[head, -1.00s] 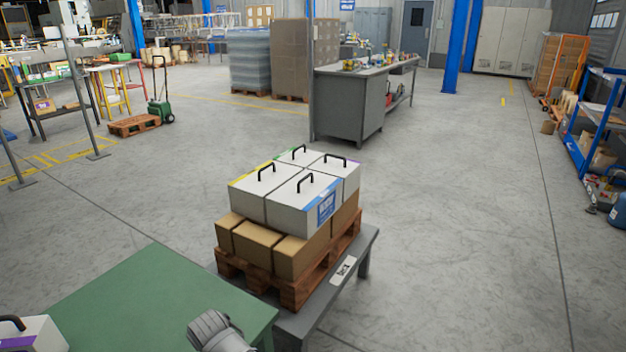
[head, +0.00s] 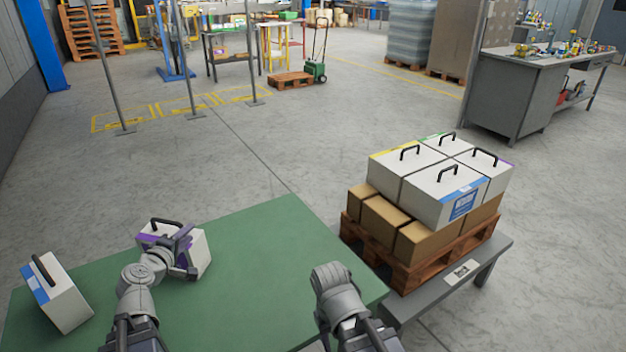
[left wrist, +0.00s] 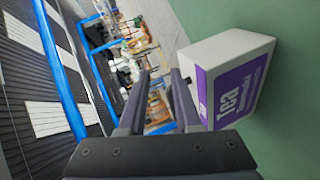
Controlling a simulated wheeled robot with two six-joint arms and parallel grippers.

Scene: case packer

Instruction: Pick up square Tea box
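The Tea box (head: 203,252), white with a purple band and a black top handle, stands on the green table (head: 255,250). In the left wrist view the box (left wrist: 250,62) lies to the right of the fingers and shows its purple "Tea" label. My left gripper (head: 184,248) is in front of the box in the head view and partly hides it. In the left wrist view the left gripper (left wrist: 158,95) is open, with nothing between its fingers. Part of my right arm shows over the table's right side, but its gripper is not visible.
A white box with a blue band (head: 58,296) stands at the table's left. To the right, a wooden pallet (head: 408,272) on a grey stand (head: 488,272) carries brown cartons (head: 428,240) with white handled boxes (head: 432,206) on top. The middle of the green table is clear.

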